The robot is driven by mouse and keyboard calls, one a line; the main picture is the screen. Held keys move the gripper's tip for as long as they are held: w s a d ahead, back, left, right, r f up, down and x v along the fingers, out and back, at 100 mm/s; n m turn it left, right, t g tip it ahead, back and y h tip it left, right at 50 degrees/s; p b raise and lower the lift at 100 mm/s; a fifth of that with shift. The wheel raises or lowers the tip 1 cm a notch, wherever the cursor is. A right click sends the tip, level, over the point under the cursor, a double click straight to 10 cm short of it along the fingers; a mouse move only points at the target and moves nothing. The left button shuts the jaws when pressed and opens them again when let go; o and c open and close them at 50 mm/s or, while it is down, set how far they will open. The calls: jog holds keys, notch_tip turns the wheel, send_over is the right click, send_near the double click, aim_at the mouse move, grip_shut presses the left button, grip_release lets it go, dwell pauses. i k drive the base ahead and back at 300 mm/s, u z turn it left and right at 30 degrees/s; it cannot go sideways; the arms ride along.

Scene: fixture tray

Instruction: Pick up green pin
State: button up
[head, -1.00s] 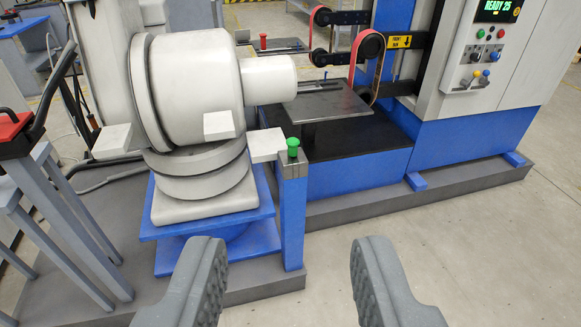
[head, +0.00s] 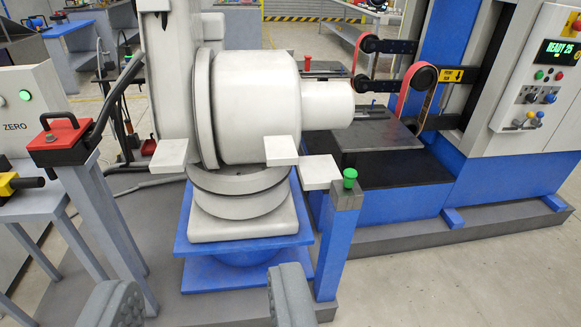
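The green pin (head: 350,178) stands upright on top of a blue post (head: 335,245) with a grey cap, right of the picture's middle. My gripper (head: 198,312) shows at the bottom edge as two grey fingers set wide apart. It is open with nothing between the fingers. It is below and to the left of the pin in the picture, and apart from it. The fingers' lower parts are cut off by the frame edge.
A large pale machine (head: 255,105) on a blue base stands just left of the post. A belt grinder (head: 420,85) with a dark table is behind to the right. Open floor (head: 460,285) lies at the lower right.

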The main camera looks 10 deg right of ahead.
aim_at(350, 173)
jog(key=u, duration=0.4)
jog(key=i, duration=1.25)
jog(key=z, duration=0.45)
jog(key=i, duration=0.6)
jog(key=z, duration=0.55)
jog(key=k, duration=0.85)
jog(key=z, duration=0.15)
jog(key=i, duration=0.85)
jog(key=u, duration=0.05)
